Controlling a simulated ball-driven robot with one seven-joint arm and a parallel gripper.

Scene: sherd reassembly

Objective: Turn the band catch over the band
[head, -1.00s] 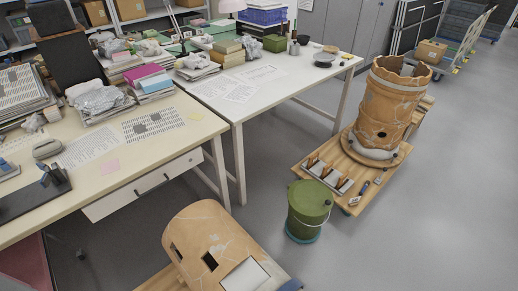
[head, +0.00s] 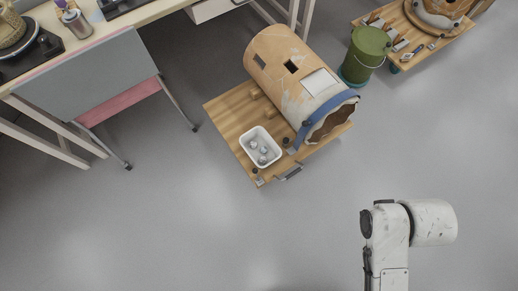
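A large tan sherd-built vessel (head: 280,62) lies on its side on a wooden board, its broken open end facing the lower right. A blue band (head: 318,114) runs around it near that end. A small dark piece by the band's lower end may be the band catch; at this size I cannot tell, nor whether it lies over the band. My arm shows at the lower right, apart from the vessel with bare floor between. My gripper is not in view.
The wooden board (head: 225,110) also carries a white tub (head: 260,147) with several small items. A green bucket (head: 367,50) stands behind the vessel. A grey panel (head: 90,75) and a desk are at left. The floor in front is clear.

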